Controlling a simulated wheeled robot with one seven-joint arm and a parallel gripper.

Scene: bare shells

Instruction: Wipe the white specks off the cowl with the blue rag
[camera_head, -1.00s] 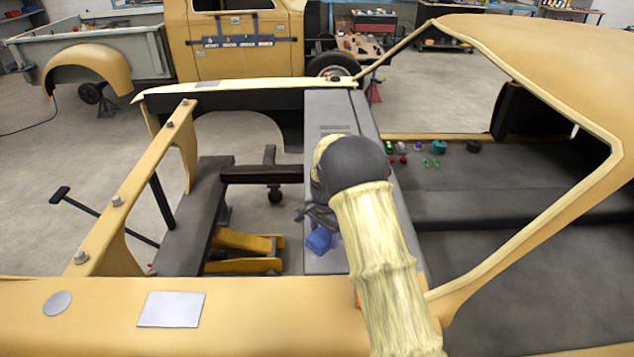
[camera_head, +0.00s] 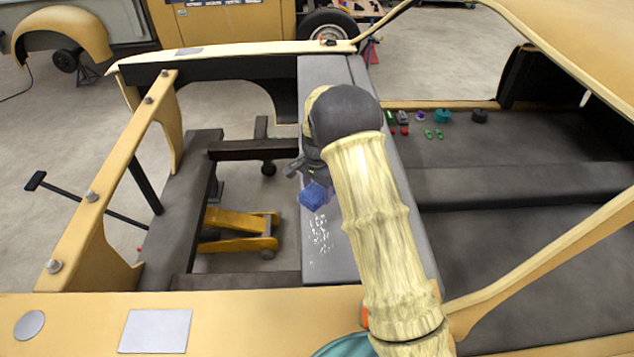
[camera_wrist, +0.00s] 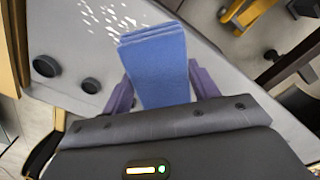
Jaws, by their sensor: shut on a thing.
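The cowl (camera_head: 326,88) is the long grey panel running away from me between the open engine bay and the cabin. A patch of white specks (camera_head: 319,236) lies on its near part; specks also show at the top of the wrist view (camera_wrist: 110,16). My gripper (camera_head: 306,180) is shut on the folded blue rag (camera_head: 314,197), just beyond the specks in the head view. In the wrist view the rag (camera_wrist: 158,68) sits between purple fingers, its far edge close to the specks. I cannot tell whether it touches the cowl. My arm hides part of the cowl's right side.
Two dark round knobs (camera_wrist: 45,66) stand on the grey surface in the wrist view. Small coloured items (camera_head: 442,116) lie at the cabin's far side. A yellow jack (camera_head: 238,230) is on the floor in the engine bay. A windshield pillar (camera_head: 540,250) rises right of my arm.

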